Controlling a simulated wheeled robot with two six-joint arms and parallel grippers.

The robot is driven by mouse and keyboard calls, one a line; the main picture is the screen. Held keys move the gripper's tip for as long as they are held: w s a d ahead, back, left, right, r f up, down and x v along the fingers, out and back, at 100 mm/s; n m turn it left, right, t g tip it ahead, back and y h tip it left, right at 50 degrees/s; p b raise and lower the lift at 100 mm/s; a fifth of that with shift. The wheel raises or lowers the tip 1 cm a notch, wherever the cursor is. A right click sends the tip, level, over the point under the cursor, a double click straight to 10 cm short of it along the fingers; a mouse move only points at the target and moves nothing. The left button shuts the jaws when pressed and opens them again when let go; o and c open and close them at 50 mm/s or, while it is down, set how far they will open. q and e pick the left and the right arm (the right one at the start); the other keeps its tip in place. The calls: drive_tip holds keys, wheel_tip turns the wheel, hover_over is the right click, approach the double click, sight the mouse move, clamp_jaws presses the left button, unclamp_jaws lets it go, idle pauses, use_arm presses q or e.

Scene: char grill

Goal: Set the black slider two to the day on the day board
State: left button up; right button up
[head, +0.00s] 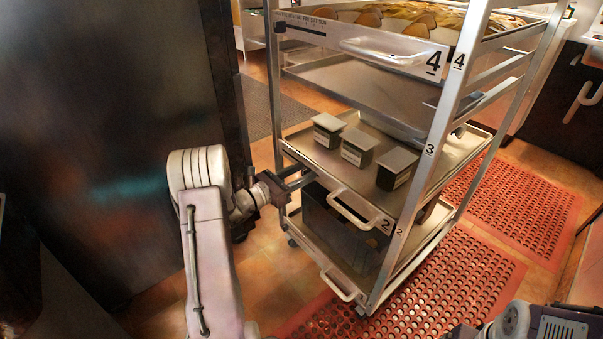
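A pale strip with small dark lettering (310,19) runs along the front edge of the rack's top tier, at the upper left of the rack. The lettering is too small to read fully, and I cannot tell whether it is the day board. A small black piece (279,27) sits at its left end; I cannot tell whether it is slider two. My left gripper (302,178) is at the rack's left post, well below the strip, near the tier marked 2. Its fingers look apart, with nothing seen between them. My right arm shows at the bottom right; its dark end (461,333) is cut off.
The metal rack (440,130) has several tiers with pull handles (358,210). Three lidded containers (357,147) stand on tier 2, with a dark bin (335,228) below. A dark cabinet wall (100,130) closes the left. Red perforated mats (450,285) cover the floor.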

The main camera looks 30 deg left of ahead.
use_arm(q)
drive_tip(key=p+v, duration=0.4)
drive_tip(key=v, duration=0.5)
